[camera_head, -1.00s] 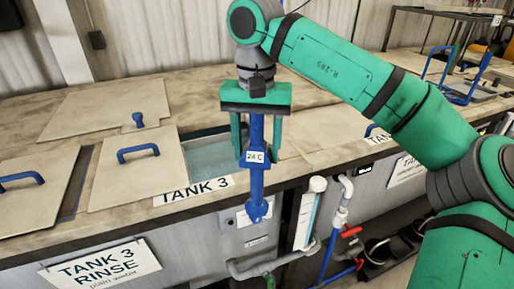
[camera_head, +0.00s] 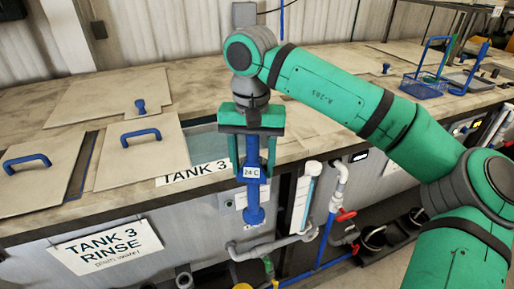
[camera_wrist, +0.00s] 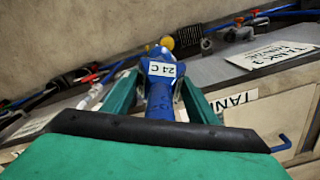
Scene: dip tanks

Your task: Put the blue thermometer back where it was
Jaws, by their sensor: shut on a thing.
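The blue thermometer (camera_head: 254,197) hangs upright in my gripper (camera_head: 252,165), with a white "24 C" label on its front. My gripper is shut on it, one green finger on each side. In the head view it appears in front of the bench edge, right of the "TANK 3" label (camera_head: 195,173). The wrist view shows the thermometer (camera_wrist: 160,98) between the fingers, its label facing the camera. The open part of tank 3 (camera_head: 206,146) shows behind and left of my gripper, partly covered by a lid (camera_head: 128,168). I cannot tell where the thermometer was kept.
A "TANK 3 RINSE" sign (camera_head: 105,249) hangs on the bench front. A clear tube (camera_head: 303,200), pipes and a red valve (camera_head: 346,215) stand right of the thermometer. A blue basket (camera_head: 424,84) sits at the back right. The bench top (camera_head: 320,110) behind my arm is mostly clear.

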